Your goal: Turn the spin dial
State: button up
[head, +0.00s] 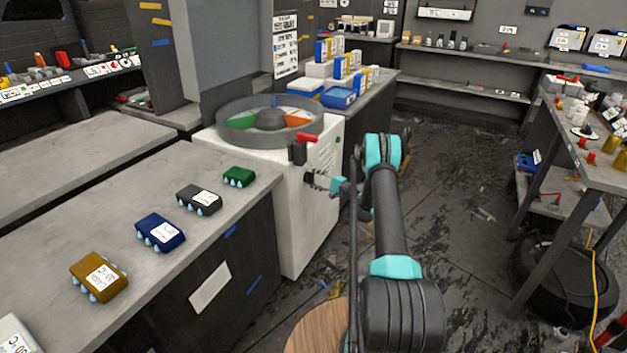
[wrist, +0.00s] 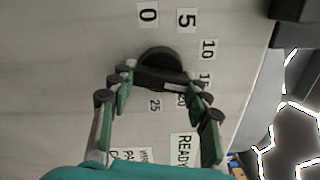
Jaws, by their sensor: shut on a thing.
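The spin dial (wrist: 160,60) is a black round knob with a raised bar, on the pale front of the white machine (head: 312,215). Printed labels 0, 5, 10, 15, 20 and 25 run around it in the wrist view. A pale mark on the bar lies toward the right, near the 15 and 20 labels. My gripper (wrist: 160,78) is shut on the dial's bar, one finger on each side.
A grey counter (head: 130,205) with several small labelled packs stands at left. A workbench (head: 590,165) and a tyre (head: 565,285) are at right. Floor between is mostly open.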

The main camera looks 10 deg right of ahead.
jog(key=shift+m, duration=0.5)
jog(key=o, duration=1.2)
jog(key=shift+c, duration=0.2)
jog(key=shift+d, duration=0.1)
jog(key=v, duration=1.2)
